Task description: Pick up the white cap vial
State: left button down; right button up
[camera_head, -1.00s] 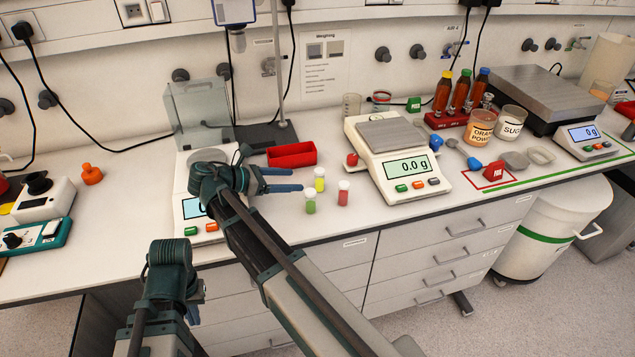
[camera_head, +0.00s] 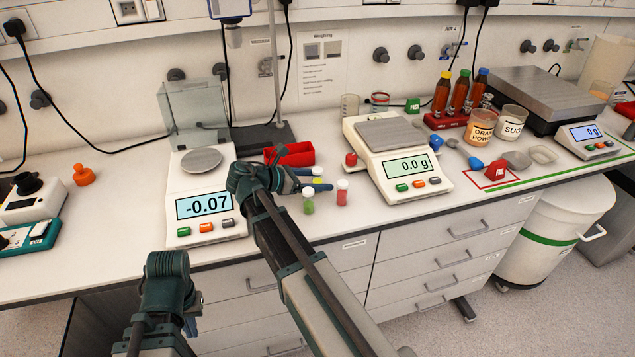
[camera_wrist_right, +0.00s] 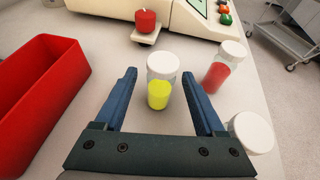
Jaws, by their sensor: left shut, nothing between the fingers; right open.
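Three small vials with white caps stand upright on the bench: one yellow (camera_head: 318,181), one green (camera_head: 309,206) and one red (camera_head: 342,197). My right gripper (camera_head: 326,179) is open at the yellow vial, hiding part of it in the head view. In the right wrist view the yellow vial (camera_wrist_right: 159,88) shows between the two spread fingers, with a gap on each side. The red vial (camera_wrist_right: 218,75) is to the right, outside the fingers. The green vial's white cap (camera_wrist_right: 252,132) is close beside the right finger. My left gripper (camera_head: 190,325) is shut and empty, low in front of the bench.
A red tray (camera_wrist_right: 68,60) lies left of the vials. A balance reading -0.07 (camera_head: 205,225) stands left of my right arm, and another reading 0.0 g (camera_head: 400,170) stands right. A small red weight (camera_wrist_right: 147,20) sits beyond the yellow vial. Bench edge is near the vials.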

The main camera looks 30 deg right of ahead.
aim_at(327, 180)
jog(key=x, duration=0.3)
jog(key=shift+b, duration=0.4)
grip_shut()
